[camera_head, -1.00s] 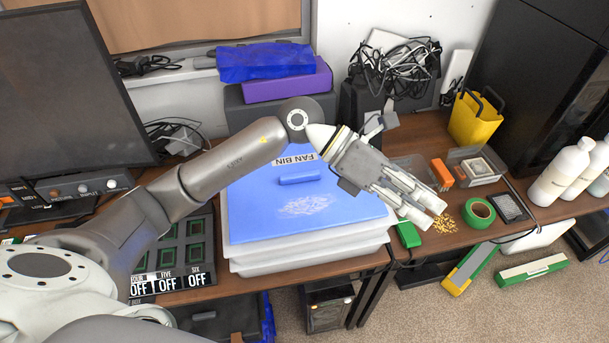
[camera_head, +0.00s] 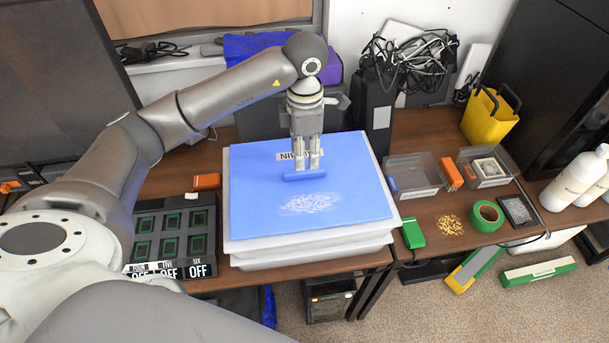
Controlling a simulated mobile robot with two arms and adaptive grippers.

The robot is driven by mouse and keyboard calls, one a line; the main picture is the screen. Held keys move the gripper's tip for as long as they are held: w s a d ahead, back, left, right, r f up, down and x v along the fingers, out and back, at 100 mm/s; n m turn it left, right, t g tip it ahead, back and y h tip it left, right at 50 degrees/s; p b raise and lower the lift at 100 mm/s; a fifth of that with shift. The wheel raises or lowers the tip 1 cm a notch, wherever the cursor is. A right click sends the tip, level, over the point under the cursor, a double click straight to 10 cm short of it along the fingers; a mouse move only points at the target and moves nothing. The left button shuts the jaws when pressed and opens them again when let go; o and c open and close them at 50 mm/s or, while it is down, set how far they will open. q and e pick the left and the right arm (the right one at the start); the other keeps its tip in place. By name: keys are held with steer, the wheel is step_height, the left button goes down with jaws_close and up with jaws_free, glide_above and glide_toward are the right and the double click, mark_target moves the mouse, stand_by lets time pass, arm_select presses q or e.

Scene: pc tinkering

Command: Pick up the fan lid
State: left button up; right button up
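The fan lid (camera_head: 350,195) is a flat blue lid with a raised blue handle (camera_head: 304,175). It lies on the white fan bin (camera_head: 300,255), and part of its label shows behind my fingers. My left gripper (camera_head: 307,166) points down over the lid, its fingertips at the back side of the handle. Its two fingers show a narrow gap between them, with nothing seen held there. Whether the fingertips touch the handle or lid is unclear. My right gripper is not in view.
A board with switches (camera_head: 172,235) and an orange box (camera_head: 207,181) stand left of the bin. Clear trays (camera_head: 415,178), a green box (camera_head: 413,233) and green tape (camera_head: 486,215) lie to the right. A dark case stands behind the bin.

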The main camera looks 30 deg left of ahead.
mark_target(304, 176)
arm_select(q)
steer(key=shift+f, duration=0.35)
steer(key=shift+f+p, duration=0.5)
steer(key=shift+f, duration=0.1)
step_height(304, 176, down, 3)
steer(key=shift+f+p, duration=0.2)
steer(key=shift+p, duration=0.55)
steer(key=shift+f, duration=0.45)
steer(key=shift+r, duration=0.1)
jaws_close()
